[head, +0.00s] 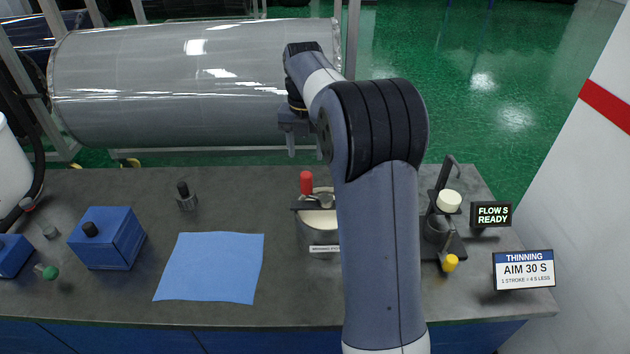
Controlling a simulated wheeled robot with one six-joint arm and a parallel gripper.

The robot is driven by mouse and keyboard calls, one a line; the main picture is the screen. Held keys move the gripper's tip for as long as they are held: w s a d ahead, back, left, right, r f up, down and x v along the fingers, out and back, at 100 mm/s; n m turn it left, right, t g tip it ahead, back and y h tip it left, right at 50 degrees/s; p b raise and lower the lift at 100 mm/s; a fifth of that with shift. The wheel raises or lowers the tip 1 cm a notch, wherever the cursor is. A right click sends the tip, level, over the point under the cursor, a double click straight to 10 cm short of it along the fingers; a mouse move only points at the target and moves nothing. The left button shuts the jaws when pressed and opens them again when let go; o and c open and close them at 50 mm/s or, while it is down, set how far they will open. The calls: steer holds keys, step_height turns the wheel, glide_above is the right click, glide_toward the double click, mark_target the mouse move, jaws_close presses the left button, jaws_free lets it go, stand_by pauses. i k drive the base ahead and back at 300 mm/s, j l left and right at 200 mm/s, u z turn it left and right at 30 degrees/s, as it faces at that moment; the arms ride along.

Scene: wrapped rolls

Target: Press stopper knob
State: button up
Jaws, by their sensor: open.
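A flow-cup stand (434,212) with a white round top (449,201) and a dark arm stands at the right of the bench. A yellow knob (450,262) sits low at its front; it looks like the stopper knob, though no label on it is readable. My gripper (305,150) points down, open and empty, above the back edge of the bench. It is well to the left of the yellow knob and apart from it. My arm hides part of the bench between them and the stand's left side.
A pot (318,234) with a red knob (306,183) stands below my gripper, partly behind my arm. Signs reading "FLOW S READY" (491,214) and "AIM 30 S" (524,270) stand right. A blue cloth (211,267) and blue box (106,239) lie left. A large wrapped roll (180,85) is behind.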

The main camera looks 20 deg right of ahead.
mark_target(448, 262)
steer(key=k+z, duration=0.2)
steer(key=k, duration=0.3)
steer(key=i+z, duration=0.15)
steer(key=z, duration=0.3)
steer(key=i+j+z, duration=0.1)
steer(key=z, duration=0.35)
steer(key=i+j+z, duration=0.15)
steer(key=z, duration=0.3)
